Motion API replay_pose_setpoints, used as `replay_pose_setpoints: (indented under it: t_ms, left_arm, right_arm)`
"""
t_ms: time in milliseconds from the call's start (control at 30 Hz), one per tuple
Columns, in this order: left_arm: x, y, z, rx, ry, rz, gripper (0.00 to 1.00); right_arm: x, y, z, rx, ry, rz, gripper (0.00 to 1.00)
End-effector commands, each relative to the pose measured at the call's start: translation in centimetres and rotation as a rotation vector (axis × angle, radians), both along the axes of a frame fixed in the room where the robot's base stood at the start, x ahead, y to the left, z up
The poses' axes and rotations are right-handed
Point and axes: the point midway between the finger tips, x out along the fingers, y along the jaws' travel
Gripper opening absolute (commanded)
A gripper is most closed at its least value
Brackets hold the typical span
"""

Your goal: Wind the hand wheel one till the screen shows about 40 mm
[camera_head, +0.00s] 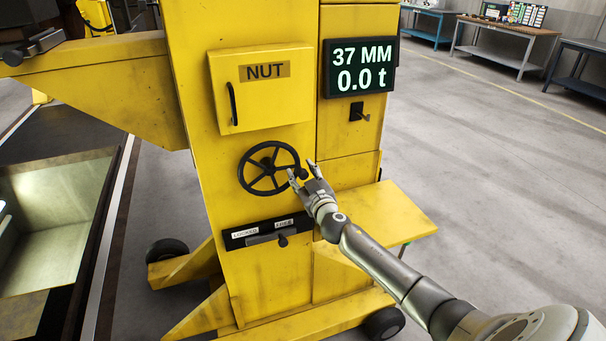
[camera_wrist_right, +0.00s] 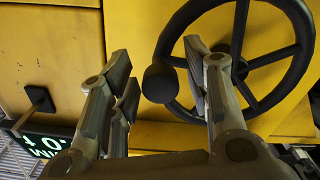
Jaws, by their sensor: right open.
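The black hand wheel (camera_head: 268,168) is on the front of the yellow lifting column, below the NUT door. Its round knob sits at the wheel's right side, by my right gripper (camera_head: 304,172). In the right wrist view the wheel (camera_wrist_right: 297,50) fills the upper right, and the knob (camera_wrist_right: 160,83) lies between the open fingers of my right gripper (camera_wrist_right: 160,88), with gaps on both sides. The screen (camera_head: 358,67) reads 37 MM and 0.0 t. My left gripper does not show.
A NUT door (camera_head: 262,88) with a black handle is above the wheel. A small lever (camera_head: 359,112) is below the screen. A slider plate (camera_head: 268,232) with two labels is below the wheel. A yellow shelf (camera_head: 390,212) juts out at the right. Open floor and workbenches (camera_head: 508,42) lie beyond.

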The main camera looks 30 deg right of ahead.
Motion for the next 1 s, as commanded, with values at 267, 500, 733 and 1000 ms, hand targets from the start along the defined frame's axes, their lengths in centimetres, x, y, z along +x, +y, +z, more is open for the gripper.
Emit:
replay_pose_setpoints:
  t_ms: [267,500,733,1000]
  left_arm:
    - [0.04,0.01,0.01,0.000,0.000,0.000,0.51]
    - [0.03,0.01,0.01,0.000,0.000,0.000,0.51]
    - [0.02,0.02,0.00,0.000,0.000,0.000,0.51]
    - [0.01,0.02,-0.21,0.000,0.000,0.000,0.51]
  right_arm:
    - [0.25,0.00,0.02,0.000,-0.001,0.001,0.45]
    - [0.23,-0.01,0.02,0.000,0.000,0.001,0.20]
    - [0.21,-0.01,0.01,0.000,0.000,0.001,0.00]
    - [0.22,0.01,-0.18,0.011,-0.002,0.001,0.00]
